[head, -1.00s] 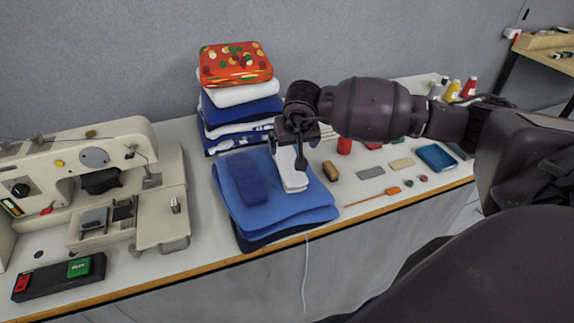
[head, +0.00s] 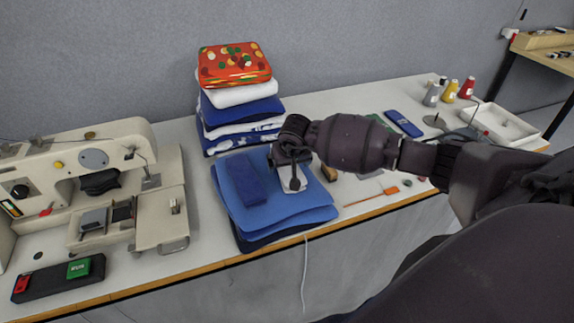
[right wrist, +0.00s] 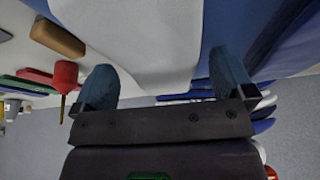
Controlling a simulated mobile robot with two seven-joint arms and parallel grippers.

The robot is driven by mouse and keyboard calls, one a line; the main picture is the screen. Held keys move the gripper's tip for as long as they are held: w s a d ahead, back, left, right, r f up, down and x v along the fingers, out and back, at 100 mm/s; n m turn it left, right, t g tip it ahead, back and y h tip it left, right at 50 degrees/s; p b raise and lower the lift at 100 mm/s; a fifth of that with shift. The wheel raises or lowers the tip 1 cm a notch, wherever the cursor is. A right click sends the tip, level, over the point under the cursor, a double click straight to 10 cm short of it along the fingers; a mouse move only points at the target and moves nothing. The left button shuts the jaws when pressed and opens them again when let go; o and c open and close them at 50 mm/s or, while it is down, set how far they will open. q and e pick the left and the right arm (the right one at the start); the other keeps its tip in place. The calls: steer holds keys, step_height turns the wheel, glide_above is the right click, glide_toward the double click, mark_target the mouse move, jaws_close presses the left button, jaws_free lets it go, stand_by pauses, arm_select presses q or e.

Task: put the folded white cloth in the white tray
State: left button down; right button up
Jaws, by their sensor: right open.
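The folded white cloth (head: 291,197) lies on top of the folded blue cloths (head: 275,213), beside a dark blue folded piece (head: 243,179). My right gripper (head: 292,181) is over it and hides most of it in the head view. In the right wrist view the white cloth (right wrist: 150,42) spans the space between the two spread fingers of my open gripper (right wrist: 165,88). I cannot tell whether the fingers touch it. The white tray (head: 507,128) stands at the right end of the table, partly hidden by my arm. My left gripper is not in view.
A sewing machine (head: 75,160) fills the left. A tall stack of folded cloths (head: 240,95) stands behind the blue pile. An orange-handled tool (head: 389,191) and a tan block (head: 329,172) lie right of the pile.

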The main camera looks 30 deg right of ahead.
steer(key=shift+c, duration=0.2)
steer(key=c, duration=1)
